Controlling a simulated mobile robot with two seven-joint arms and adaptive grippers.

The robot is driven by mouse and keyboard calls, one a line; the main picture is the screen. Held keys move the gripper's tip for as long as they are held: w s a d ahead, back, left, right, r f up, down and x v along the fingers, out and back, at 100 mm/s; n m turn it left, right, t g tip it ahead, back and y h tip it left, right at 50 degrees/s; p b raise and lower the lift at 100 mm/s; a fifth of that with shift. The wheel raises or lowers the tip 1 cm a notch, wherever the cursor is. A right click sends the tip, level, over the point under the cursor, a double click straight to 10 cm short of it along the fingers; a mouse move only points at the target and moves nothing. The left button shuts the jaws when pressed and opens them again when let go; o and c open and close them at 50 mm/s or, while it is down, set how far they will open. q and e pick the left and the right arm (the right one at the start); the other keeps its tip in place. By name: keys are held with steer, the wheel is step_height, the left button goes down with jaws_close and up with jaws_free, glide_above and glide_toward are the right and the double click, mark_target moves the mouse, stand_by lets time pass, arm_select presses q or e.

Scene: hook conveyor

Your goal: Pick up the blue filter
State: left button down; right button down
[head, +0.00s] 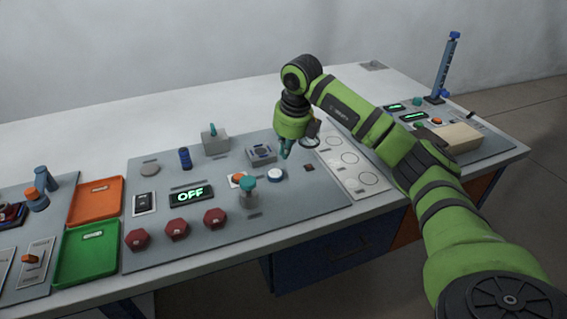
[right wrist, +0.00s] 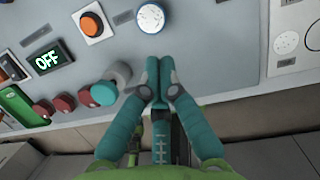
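Two things could be the blue filter. A small dark blue cylinder (head: 185,158) stands upright at the back left of the grey panel in the head view. A low round disc with a white top and blue rim (head: 276,174) lies on the panel further right; it also shows at the top of the right wrist view (right wrist: 151,18). My right gripper (head: 286,153) points down over the panel near the disc, apart from it. In the right wrist view its teal fingers (right wrist: 159,66) are together with nothing between them. My left gripper is not in view.
A teal-topped knob (head: 248,187), an orange button (head: 238,180), an "OFF" display (head: 190,195) and red knobs (head: 177,229) stand on the panel. Orange (head: 96,201) and green (head: 87,253) trays lie left. A grey box with a teal lever (head: 215,141) stands behind.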

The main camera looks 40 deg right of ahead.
mark_target(283, 186)
steer(key=s+b, duration=0.3)
steer(key=s, duration=0.4)
steer(key=x, duration=0.6)
steer(key=a+p+x, duration=0.1)
steer(key=x, duration=0.3)
steer(key=w+p, duration=0.1)
steer(key=w, duration=0.2)
steer(key=shift+w+d+m, duration=0.15)
steer(key=shift+m, duration=0.15)
steer(key=shift+w+d, duration=0.1)
steer(key=shift+w, duration=0.35)
